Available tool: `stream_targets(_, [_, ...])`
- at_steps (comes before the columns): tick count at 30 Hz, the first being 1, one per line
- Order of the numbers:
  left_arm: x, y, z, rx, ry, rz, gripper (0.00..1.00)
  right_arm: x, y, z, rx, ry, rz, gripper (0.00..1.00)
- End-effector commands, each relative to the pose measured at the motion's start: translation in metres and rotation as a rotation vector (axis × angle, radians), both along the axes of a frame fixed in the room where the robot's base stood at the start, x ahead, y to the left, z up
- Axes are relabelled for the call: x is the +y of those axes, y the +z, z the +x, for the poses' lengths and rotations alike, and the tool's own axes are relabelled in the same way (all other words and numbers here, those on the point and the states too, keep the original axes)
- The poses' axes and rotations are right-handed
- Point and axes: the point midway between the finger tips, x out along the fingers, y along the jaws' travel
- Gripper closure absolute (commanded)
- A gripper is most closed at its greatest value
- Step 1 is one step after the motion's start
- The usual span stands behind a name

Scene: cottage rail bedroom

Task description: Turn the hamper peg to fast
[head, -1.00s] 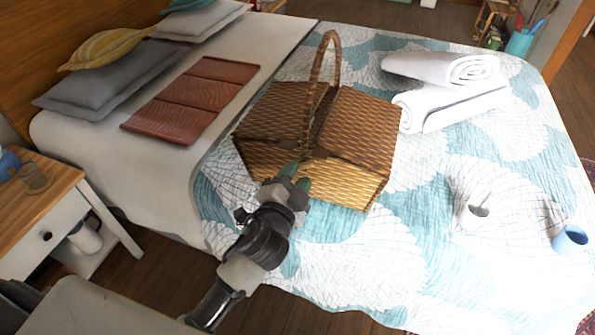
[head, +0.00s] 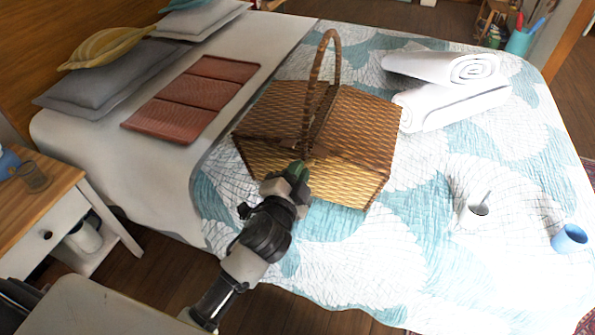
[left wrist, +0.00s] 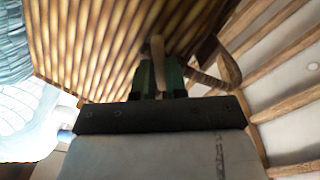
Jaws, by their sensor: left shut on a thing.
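The wicker hamper (head: 345,165) stands on the bed with its arched handle (head: 328,45) upright and its lid flaps down. My left gripper (head: 298,170) is at the hamper's near side, below the foot of the handle. In the left wrist view its green fingers (left wrist: 159,75) are shut on a small tan peg (left wrist: 157,46) in front of the woven wall (left wrist: 95,40). The peg is hidden behind the fingers in the head view, and its exact angle is hard to tell. My right gripper is not in view.
Rolled white towels (head: 450,90) lie right of the hamper. A brown folded mat (head: 190,100) lies to the left. A nightstand (head: 50,215) stands at the near left.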

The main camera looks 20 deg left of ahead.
Motion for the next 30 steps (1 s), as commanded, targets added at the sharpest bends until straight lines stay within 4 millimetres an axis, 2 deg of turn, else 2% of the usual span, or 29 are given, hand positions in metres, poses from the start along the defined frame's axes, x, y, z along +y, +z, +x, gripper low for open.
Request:
stream_targets(8, [0.0, -0.001, 0.0, 0.007, 0.002, -0.134, 1.0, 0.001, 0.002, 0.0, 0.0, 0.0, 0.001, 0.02])
stream_targets(30, [-0.001, 0.001, 0.0, 0.027, 0.003, -0.769, 1.0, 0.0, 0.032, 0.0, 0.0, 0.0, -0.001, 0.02])
